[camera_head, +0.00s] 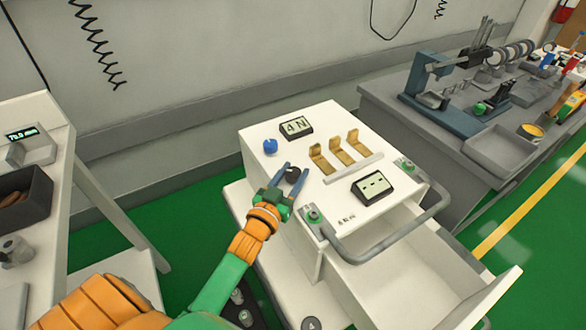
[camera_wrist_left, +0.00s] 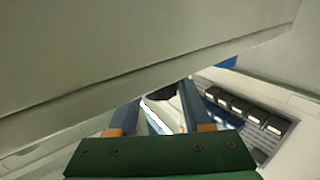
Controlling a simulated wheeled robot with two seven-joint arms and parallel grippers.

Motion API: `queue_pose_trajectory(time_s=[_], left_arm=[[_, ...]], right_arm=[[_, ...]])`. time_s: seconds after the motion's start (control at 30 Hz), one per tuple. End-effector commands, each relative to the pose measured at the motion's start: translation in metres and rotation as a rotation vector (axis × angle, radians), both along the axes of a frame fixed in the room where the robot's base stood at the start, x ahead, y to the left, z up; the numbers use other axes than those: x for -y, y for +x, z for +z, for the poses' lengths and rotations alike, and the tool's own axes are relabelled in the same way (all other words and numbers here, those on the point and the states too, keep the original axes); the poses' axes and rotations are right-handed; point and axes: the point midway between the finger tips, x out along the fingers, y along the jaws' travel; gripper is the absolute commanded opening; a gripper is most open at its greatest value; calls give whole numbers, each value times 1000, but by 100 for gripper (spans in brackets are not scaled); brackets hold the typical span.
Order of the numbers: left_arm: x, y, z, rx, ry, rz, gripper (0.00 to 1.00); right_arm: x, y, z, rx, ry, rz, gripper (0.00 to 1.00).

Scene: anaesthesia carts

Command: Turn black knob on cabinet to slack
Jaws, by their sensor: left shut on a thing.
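The white cabinet (camera_head: 262,183) stands in the middle of the head view with its top panel facing up. The small round black knob (camera_head: 293,174) is on the left part of that top, partly hidden by the fingers. My left gripper (camera_head: 292,172) is shut on the black knob, one blue finger on each side. In the left wrist view the dark knob (camera_wrist_left: 162,93) shows between the fingertips. A blue knob (camera_head: 270,146) and a display reading 4 N (camera_head: 296,126) are close behind. My right gripper is out of view.
Three brass clips (camera_head: 339,151) and a second display with dashes (camera_head: 373,186) are on the cabinet top. A grey handle (camera_head: 385,243) curves along its front edge above an open drawer (camera_head: 425,265). A grey workbench (camera_head: 430,125) stands at right.

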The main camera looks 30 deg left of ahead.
Motion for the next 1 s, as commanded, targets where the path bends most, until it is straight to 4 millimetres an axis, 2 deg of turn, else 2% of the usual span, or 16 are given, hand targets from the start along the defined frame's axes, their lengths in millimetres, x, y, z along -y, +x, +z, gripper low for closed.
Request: queue_pose_trajectory(time_s=[0.3, 0.83, 0.87, 0.93, 0.97, 1.0], left_arm=[[0, 0, 1, 4, -2, 107, 0], [0, 1, 2, 7, 1, 125, 0], [0, 1, 2, 7, 1, 125, 54], [0, 1, 2, 7, 1, 125, 73], [0, 1, 2, 7, 1, 125, 79], [0, 1, 2, 6, 1, 125, 79]], right_arm=[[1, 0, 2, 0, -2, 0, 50], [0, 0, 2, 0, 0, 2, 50], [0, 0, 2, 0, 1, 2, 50], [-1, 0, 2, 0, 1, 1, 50], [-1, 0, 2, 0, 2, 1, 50], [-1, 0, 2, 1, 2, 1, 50]])
